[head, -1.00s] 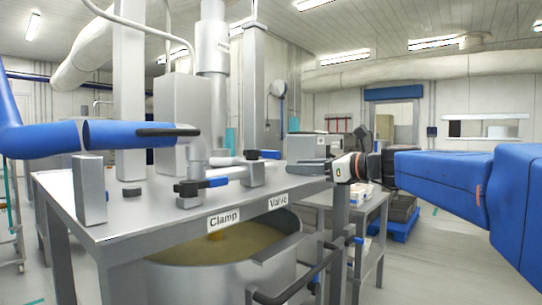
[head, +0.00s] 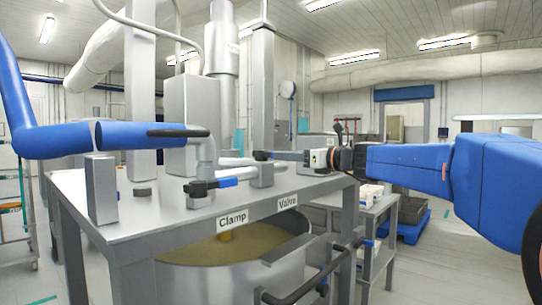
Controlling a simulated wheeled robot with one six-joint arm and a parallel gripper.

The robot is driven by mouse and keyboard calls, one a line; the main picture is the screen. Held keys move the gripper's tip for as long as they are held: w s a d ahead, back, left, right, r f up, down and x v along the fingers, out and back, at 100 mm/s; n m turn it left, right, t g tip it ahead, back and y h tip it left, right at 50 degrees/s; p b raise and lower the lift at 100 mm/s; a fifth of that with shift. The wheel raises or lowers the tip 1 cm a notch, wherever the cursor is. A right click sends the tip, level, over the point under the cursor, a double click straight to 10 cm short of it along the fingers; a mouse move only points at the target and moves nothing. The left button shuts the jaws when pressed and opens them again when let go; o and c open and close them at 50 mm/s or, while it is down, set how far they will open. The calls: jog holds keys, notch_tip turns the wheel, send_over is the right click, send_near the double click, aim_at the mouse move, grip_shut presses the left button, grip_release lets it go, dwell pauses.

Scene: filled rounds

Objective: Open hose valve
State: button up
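The hose valve stands on the grey steel table behind the "Valve" label (head: 287,202). The black end of its lever (head: 262,155) shows just left of my gripper (head: 284,156). The lever's blue part is hidden behind the fingers. My gripper comes in from the right, level with the lever, and its fingertips overlap it in the picture. I cannot tell whether they touch it or are closed on it. The valve's grey block (head: 261,174) stands below the lever.
A clamp with a black and blue lever (head: 210,186) stands nearer on the table (head: 150,222), behind the "Clamp" label (head: 232,220). A blue hose arm (head: 130,136) hangs over the left side. An open vat (head: 225,280) sits under the table. A side table (head: 375,213) stands at right.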

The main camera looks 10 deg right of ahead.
aim_at(271, 154)
jog(key=x, duration=0.7)
grip_shut()
